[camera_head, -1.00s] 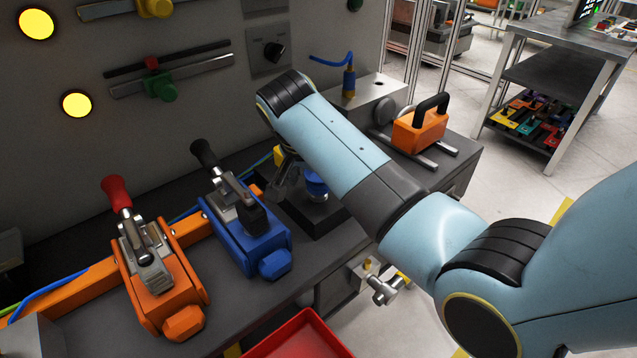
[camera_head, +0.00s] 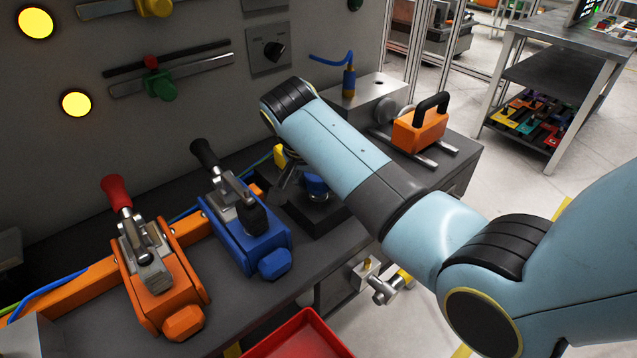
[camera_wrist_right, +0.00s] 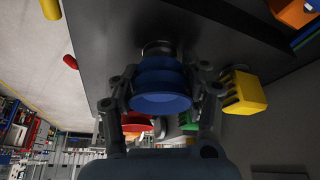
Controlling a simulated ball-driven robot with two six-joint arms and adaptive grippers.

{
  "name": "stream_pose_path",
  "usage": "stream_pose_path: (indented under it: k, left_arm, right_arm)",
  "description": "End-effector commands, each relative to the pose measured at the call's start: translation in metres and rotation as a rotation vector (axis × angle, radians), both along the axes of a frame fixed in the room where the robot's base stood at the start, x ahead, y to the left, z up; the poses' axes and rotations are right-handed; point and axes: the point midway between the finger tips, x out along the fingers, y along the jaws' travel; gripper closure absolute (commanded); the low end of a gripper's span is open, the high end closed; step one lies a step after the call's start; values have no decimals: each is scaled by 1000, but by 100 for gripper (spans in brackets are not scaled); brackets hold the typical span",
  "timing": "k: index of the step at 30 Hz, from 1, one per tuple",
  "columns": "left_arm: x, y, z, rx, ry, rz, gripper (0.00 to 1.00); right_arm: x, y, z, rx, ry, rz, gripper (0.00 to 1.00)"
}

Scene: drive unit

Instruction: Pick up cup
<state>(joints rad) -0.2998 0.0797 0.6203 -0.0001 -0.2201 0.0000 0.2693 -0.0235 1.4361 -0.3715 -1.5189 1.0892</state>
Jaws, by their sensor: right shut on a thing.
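The blue cup (camera_head: 317,185) sits on a dark square block in the head view, partly hidden behind my right forearm. In the right wrist view the round blue cup (camera_wrist_right: 160,85) fills the space between the two fingers. My right gripper (camera_wrist_right: 163,97) is shut on it, with one finger on each side. In the head view only part of the right gripper (camera_head: 290,172) shows under the arm's end. Whether the cup touches the block is hard to tell. My left gripper is not in view.
A blue clamp unit (camera_head: 245,230) and an orange clamp unit (camera_head: 160,285) stand to the left on the bench. An orange block with a black handle (camera_head: 420,130) stands to the right. A yellow block (camera_wrist_right: 243,92) is close beside the gripper. A red tray (camera_head: 300,335) is in front.

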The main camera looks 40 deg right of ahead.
Motion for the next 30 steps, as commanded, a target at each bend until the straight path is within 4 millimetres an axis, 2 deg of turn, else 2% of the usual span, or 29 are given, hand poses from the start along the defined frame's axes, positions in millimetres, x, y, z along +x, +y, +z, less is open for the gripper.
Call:
stream_pose_path:
  k: [8,11,17,24,30]
  left_arm:
    - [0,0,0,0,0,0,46]
    - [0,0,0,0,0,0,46]
    - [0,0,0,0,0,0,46]
    - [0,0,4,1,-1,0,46]
    - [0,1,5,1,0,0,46]
  right_arm:
    - [1,0,4,0,-2,0,89]
    - [1,0,13,-1,-3,-1,89]
    - [-1,-1,45,-1,-3,-1,89]
    - [-57,-10,76,-2,-3,0,89]
    - [-95,-15,99,-1,-2,0,89]
